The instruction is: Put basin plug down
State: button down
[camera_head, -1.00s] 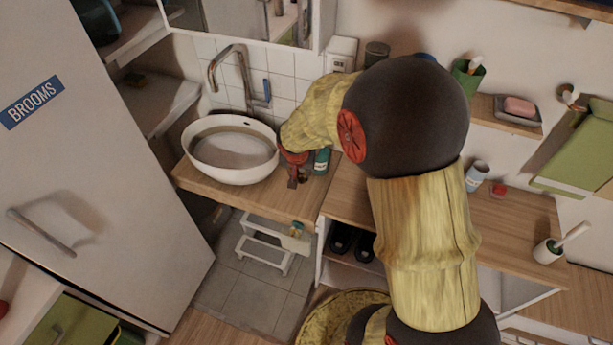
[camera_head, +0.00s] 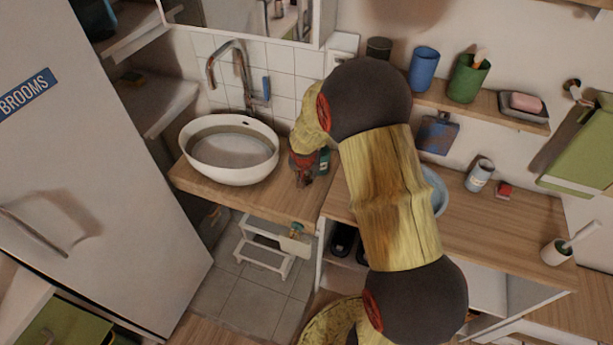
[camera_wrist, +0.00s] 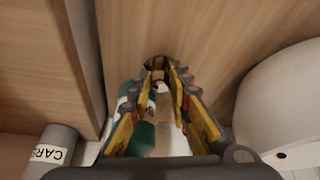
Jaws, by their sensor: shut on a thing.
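My gripper (camera_head: 303,172) is low over the wooden counter (camera_head: 255,197), just right of the white basin (camera_head: 230,150). In the wrist view my gripper (camera_wrist: 159,72) points down at the wood, with its fingers close together at the tips. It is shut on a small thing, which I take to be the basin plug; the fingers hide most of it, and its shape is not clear. I cannot tell whether it touches the counter. The basin's rim (camera_wrist: 285,105) is at the right in the wrist view.
A dark green bottle (camera_head: 323,161) stands close beside my gripper on the right. A grey labelled container (camera_wrist: 50,152) is at lower left in the wrist view. The tap (camera_head: 243,75) rises behind the basin. Some bare counter lies in front of my gripper.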

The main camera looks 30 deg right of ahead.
jog(key=shift+r, duration=0.1)
jog(key=c, duration=1.7)
grip_release()
jog(key=shift+o, duration=0.2)
jog(key=s+a+r+n+p, duration=0.1)
jog(key=s+a+r, duration=0.25)
jog(key=r, duration=0.55)
jog(key=s+a+r+n+p, duration=0.1)
jog(key=s+a+r, duration=0.25)
jog(key=r, duration=0.45)
jog(key=s+a+r+n+p, duration=0.1)
jog(key=s+a+r, duration=0.3)
jog(key=r, duration=0.5)
jog(key=s+a+r+n+t+y, duration=0.1)
jog(key=s+a+r+n, duration=0.1)
jog(key=s, duration=0.7)
jog(key=s+a+r+n+t+y, duration=0.1)
jog(key=s+a+r+n, duration=0.1)
jog(key=s+a+r, duration=0.3)
jog(key=s, duration=0.4)
jog(key=shift+a+r+n+y, duration=0.2)
jog(key=shift+r+n+y, duration=0.1)
